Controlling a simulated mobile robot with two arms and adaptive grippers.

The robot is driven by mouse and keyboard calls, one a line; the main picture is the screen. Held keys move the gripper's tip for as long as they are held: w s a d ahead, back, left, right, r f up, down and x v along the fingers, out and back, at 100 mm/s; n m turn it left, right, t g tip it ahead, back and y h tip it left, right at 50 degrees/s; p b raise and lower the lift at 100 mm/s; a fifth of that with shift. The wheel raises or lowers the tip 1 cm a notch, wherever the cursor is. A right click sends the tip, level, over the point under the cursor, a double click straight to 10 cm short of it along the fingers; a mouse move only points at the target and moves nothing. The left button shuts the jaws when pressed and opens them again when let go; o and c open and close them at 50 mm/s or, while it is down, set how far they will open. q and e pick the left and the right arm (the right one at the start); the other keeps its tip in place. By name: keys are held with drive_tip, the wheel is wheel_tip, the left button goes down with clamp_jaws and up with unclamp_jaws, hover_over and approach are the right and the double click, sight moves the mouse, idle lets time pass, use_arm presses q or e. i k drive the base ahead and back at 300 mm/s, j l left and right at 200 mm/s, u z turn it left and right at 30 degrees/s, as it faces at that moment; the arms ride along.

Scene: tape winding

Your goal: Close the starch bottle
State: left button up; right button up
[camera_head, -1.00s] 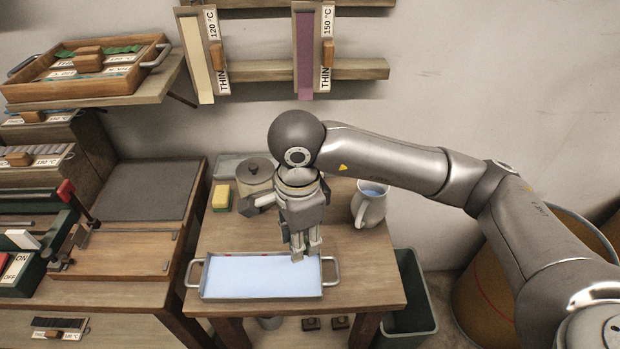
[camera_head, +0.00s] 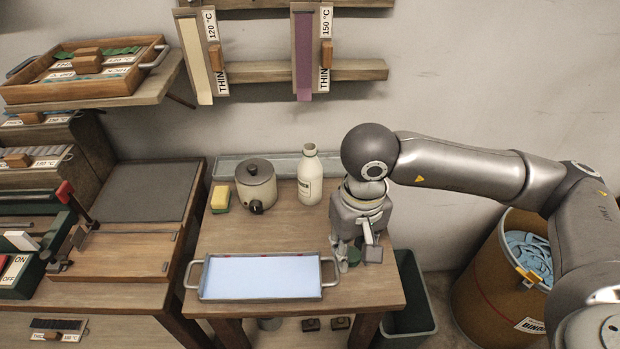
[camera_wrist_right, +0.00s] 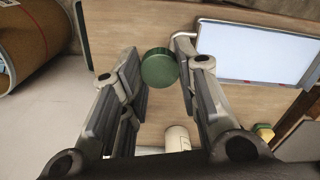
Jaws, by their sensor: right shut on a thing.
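The white starch bottle (camera_head: 311,178) stands upright at the back of the wooden table in the head view, between the lidded pot and my right arm. No cap shows on its pale neck. My right gripper (camera_head: 356,255) points down over the table's right side, to the right of the bottle and in front of it. It is shut on a round green cap (camera_wrist_right: 158,68), which sits between the fingertips in the right wrist view. In the head view, only a bit of the green cap (camera_head: 354,257) shows between the fingers. My left gripper is out of view.
A tray of pale liquid (camera_head: 202,280) lies at the table's front. A lidded pot (camera_head: 257,187) and a yellow-green sponge (camera_head: 220,199) stand left of the bottle. A green bin (camera_head: 413,303) and a brown drum (camera_head: 487,268) stand on the right.

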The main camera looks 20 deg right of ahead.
sight(309, 176)
drive_tip(key=k+j, duration=0.15)
drive_tip(key=k, duration=0.35)
drive_tip(key=k+j, duration=0.2)
drive_tip(key=k, duration=0.3)
drive_tip(key=z, duration=1.6)
